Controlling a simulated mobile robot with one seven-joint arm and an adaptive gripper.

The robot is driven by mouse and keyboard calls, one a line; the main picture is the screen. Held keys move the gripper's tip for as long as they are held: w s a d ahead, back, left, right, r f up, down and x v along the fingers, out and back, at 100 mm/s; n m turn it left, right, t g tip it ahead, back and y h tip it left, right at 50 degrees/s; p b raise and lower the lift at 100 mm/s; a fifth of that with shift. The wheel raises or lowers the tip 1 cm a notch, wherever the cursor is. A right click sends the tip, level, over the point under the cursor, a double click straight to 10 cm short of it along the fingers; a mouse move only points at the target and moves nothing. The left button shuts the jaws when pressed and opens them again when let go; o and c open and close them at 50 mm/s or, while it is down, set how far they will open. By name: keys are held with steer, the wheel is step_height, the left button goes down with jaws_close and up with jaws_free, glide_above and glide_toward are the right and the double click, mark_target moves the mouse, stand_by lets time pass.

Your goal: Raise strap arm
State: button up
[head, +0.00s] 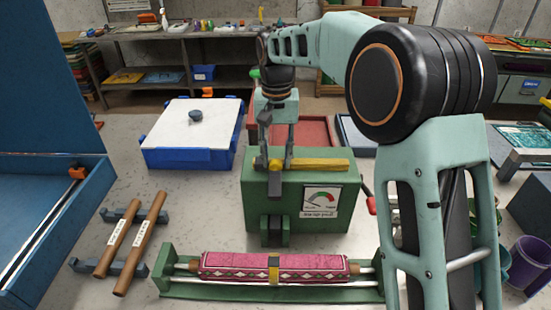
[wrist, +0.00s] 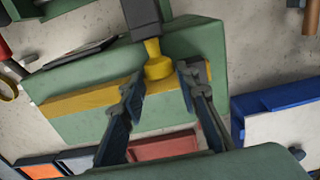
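In the wrist view, the dark grey arm (wrist: 141,18) ends in a yellow knob (wrist: 157,62). My gripper (head: 273,162) is over the left part of the box top. In the wrist view, my gripper (wrist: 160,82) is open, with the knob just beyond and between its fingertips. Whether a finger touches it I cannot tell.
A pink patterned rug roll (head: 230,265) lies in a green rack (head: 218,292) in front. Two wooden rollers (head: 130,240) rest at left, beside a large blue case (head: 60,215). A blue bin with a white lid (head: 192,135) stands behind left. A purple cup (head: 528,262) is at right.

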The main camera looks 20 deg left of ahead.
steer(key=shift+o, duration=1.1)
steer(key=shift+w+f, duration=0.1)
steer(key=shift+f, duration=0.05)
steer(key=shift+s, duration=0.25)
step_height(320, 180, up, 12)
